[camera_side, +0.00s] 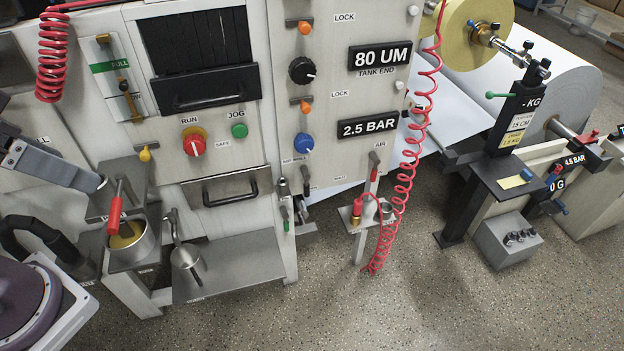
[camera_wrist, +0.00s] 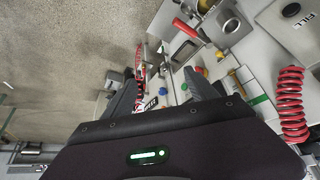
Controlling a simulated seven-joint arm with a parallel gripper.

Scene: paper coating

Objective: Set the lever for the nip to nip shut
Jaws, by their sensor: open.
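A small dark lever (camera_side: 306,184) sits low on the front panel, under the blue knob (camera_side: 303,143). The small labels around it are too small to read surely, so I cannot tell whether it is the nip lever or how it is set. A second small lever (camera_side: 285,217) with a green end hangs just below and to its left. My gripper (camera_wrist: 160,85) is open and empty in the wrist view, its two dark fingers apart. The panel lies beyond the fingers there. I cannot make out my fingers in the side view.
A coiled red air hose (camera_side: 404,180) hangs right of the panel near a small stand (camera_side: 359,219). A pot (camera_side: 132,244) with a red-handled tool stands on a shelf at left. A dark post (camera_side: 512,120) with a green-ended handle stands at right.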

